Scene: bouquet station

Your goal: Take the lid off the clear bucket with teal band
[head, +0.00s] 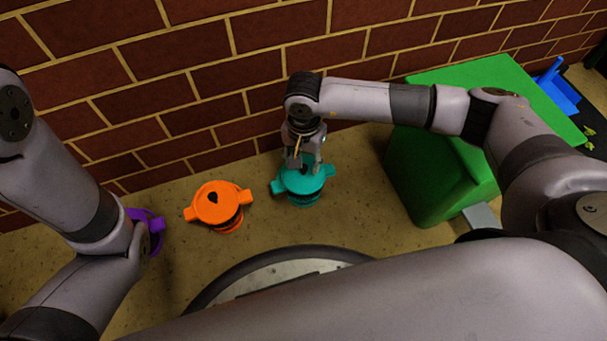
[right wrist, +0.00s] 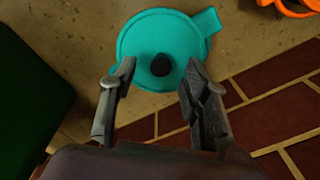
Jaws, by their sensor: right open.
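The clear bucket with teal band (head: 304,199) stands on the floor near the brick wall, mostly hidden under its lid. Its teal lid (head: 301,180) is on top, with side tabs and a dark round knob (right wrist: 161,65) in the middle, seen in the right wrist view. My right gripper (head: 303,167) points down over the lid; in the right wrist view its two open fingers (right wrist: 157,75) stand on either side of the knob, with a gap to it. Whether the fingertips touch the lid, I cannot tell. My left gripper is not in view; only the left arm shows.
An orange-lidded bucket (head: 218,203) stands left of the teal one. A purple-lidded one (head: 152,230) is partly behind my left arm. A green box (head: 432,170) stands to the right, with a blue object (head: 558,88) beyond it. The brick wall (head: 180,90) runs close behind.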

